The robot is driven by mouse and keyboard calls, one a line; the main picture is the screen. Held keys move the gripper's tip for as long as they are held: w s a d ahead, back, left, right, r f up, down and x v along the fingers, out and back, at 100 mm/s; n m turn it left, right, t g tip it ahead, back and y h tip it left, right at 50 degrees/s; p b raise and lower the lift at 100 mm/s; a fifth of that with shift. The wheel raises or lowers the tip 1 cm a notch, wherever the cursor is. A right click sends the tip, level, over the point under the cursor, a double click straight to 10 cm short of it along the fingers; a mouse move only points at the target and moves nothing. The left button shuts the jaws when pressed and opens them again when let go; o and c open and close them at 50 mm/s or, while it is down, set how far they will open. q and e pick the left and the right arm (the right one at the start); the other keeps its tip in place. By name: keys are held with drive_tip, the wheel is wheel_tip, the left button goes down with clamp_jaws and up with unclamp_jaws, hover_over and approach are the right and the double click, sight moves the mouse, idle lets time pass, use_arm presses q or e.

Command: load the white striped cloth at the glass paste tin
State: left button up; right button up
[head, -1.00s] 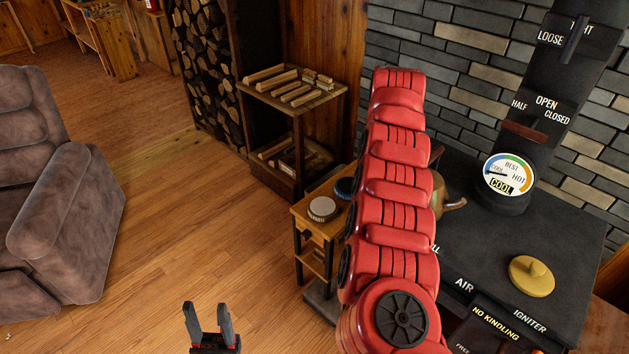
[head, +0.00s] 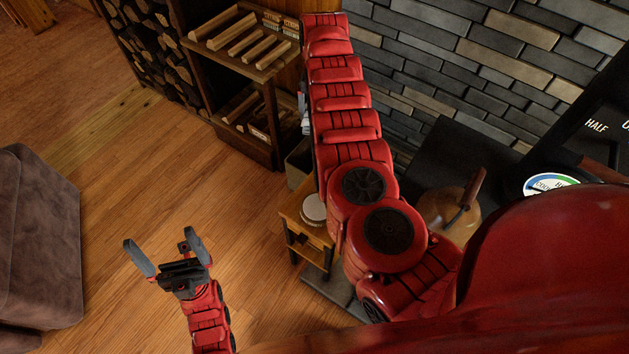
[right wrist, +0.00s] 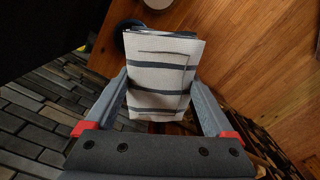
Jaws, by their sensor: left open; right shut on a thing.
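The white striped cloth (right wrist: 160,72), folded with dark bands, is between the fingers of my right gripper (right wrist: 158,92), which is shut on it. In the head view my right arm hides that gripper; a small pale edge, perhaps the cloth, shows left of the arm. A round pale-lidded tin (head: 313,209), likely the glass paste tin, stands on a small wooden side table (head: 304,236), partly behind my right arm. In the right wrist view a dark blue round lid (right wrist: 133,27) shows past the cloth. My left gripper (head: 162,243) is open and empty above the floor.
A black stove with a kettle (head: 448,207) stands right of the side table, against a brick wall. A wooden shelf with split logs (head: 241,42) is behind. A grey-brown sofa (head: 40,240) is at left. The floor between is clear.

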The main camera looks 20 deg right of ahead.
drive_tip(key=shift+s+a+f+m+b, duration=0.35)
drive_tip(key=shift+s+a+f+m, duration=0.45)
drive_tip(key=shift+s+f, duration=2.45)
drive_tip(key=shift+s+a+f+m+b, duration=0.35)
drive_tip(key=shift+s+f+m, duration=0.7)
drive_tip(key=shift+f, duration=4.45)
drive_tip(key=shift+s+a+f+m+b, duration=0.5)
drive_tip(key=shift+s+f+m, duration=1)
drive_tip(key=shift+f, duration=2.9)
drive_tip(key=shift+s+a+f+n, duration=0.15)
drive_tip(key=shift+s+f+n, duration=0.2)
drive_tip(key=shift+f, duration=0.1)
wheel_tip(320, 180, up, 2)
drive_tip(key=shift+r+p, duration=0.1)
drive_tip(key=shift+p, duration=0.85)
drive_tip(key=shift+r+p, duration=1.6)
drive_tip(key=shift+r, duration=0.8)
